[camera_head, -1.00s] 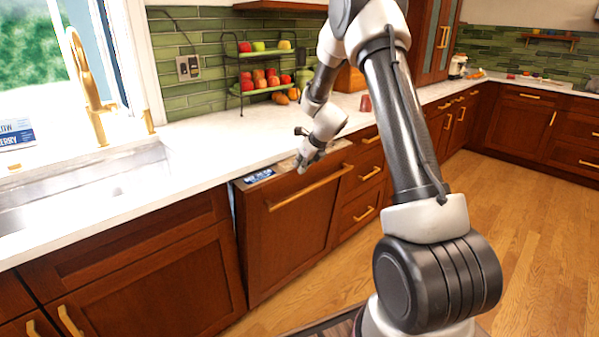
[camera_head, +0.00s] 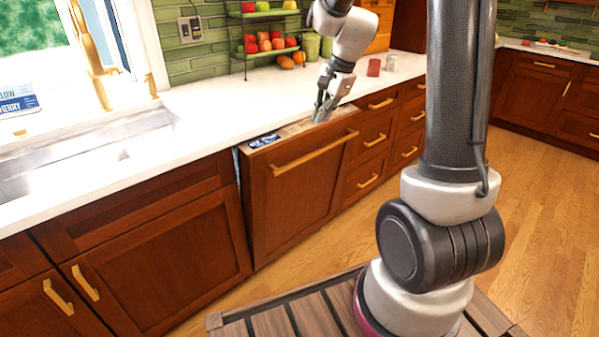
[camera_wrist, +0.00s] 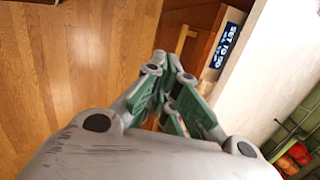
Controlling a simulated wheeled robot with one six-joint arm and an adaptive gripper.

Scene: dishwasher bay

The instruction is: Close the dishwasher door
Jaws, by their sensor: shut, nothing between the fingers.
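The dishwasher door (camera_head: 292,200) is a dark wood panel with a long gold handle (camera_head: 315,153). It stands nearly upright but slightly ajar, its top leaning out from the counter. A blue label (camera_head: 264,141) shows on its top edge, and also in the wrist view (camera_wrist: 225,45). My gripper (camera_head: 320,115) is shut and empty, pointing down by the right part of the door's top edge. In the wrist view, my fingertips (camera_wrist: 165,65) appear close to the handle (camera_wrist: 185,38). I cannot tell whether they touch the door.
The white counter (camera_head: 215,105) runs behind the door, with the sink (camera_head: 90,155) at left. A fruit stand (camera_head: 268,45) and a red cup (camera_head: 374,67) stand at the back. Drawers (camera_head: 370,150) adjoin the door at right. Wood floor (camera_head: 530,215) is open at right.

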